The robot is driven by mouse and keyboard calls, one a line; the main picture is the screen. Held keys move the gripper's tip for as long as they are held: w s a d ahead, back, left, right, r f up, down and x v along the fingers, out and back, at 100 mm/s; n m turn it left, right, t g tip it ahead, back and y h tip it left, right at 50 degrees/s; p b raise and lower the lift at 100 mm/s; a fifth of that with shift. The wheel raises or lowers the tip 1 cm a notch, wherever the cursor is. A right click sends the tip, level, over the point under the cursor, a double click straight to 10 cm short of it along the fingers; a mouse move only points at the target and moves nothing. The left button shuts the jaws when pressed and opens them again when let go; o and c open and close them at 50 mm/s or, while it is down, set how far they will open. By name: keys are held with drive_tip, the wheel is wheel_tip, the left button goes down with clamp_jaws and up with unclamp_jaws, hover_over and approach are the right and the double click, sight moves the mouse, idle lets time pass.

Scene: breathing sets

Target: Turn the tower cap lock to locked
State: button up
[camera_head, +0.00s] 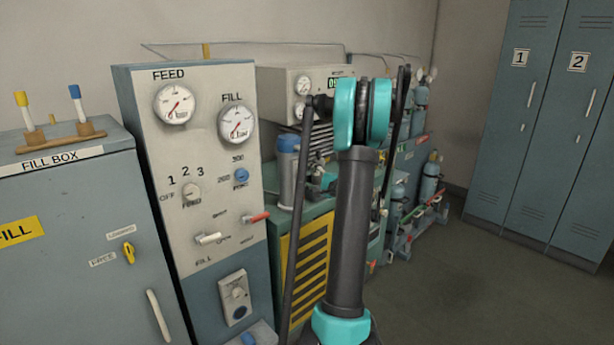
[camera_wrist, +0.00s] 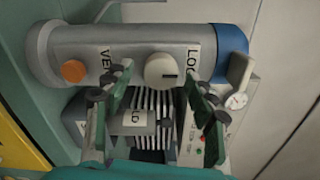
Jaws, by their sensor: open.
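The tower is a grey cylinder (camera_head: 286,180) with a blue cap (camera_head: 288,143), upright in the head view behind my arm. In the wrist view the tower (camera_wrist: 80,48) lies across the picture, with its blue cap (camera_wrist: 230,52) at the right. A round cream knob (camera_wrist: 160,66) on its side carries a short dark mark on its right half. A partly covered label starting "LOC" (camera_wrist: 194,58) is right of the knob; one starting "VE" (camera_wrist: 105,58) is left. My gripper (camera_wrist: 158,78) is open and empty, its fingers either side of the knob. Contact cannot be told.
An orange knob (camera_wrist: 73,71) sits near the tower's other end. A small gauge (camera_wrist: 237,101) is beside the cap. The feed and fill panel (camera_head: 205,130) stands left of the tower. Lockers (camera_head: 535,120) are at the right, with open floor (camera_head: 470,280) before them.

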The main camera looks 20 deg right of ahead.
drive_tip(key=v, duration=1.2)
idle(0.3)
